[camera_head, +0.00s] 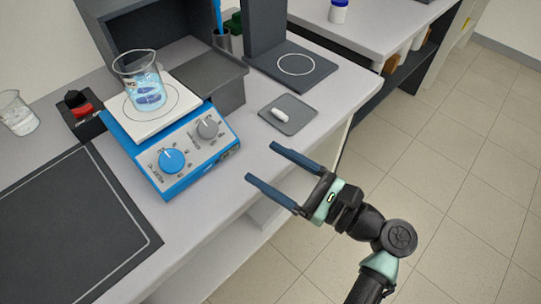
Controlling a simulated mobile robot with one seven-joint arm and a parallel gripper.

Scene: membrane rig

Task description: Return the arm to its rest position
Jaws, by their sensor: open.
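My gripper (272,163) is open, with nothing between its two long dark blue fingers. It is in front of the bench edge, right of the blue hotplate stirrer, and its fingers point left. The rest of my arm comes up from the bottom right of the picture.
A blue stirrer (178,165) bears a glass beaker (141,80) of blue liquid. A small white bar (279,115) lies on a grey pad (301,121). An empty-looking beaker (17,115) stands at left, behind a dark mat (70,225). The tiled floor (450,170) at right is clear.

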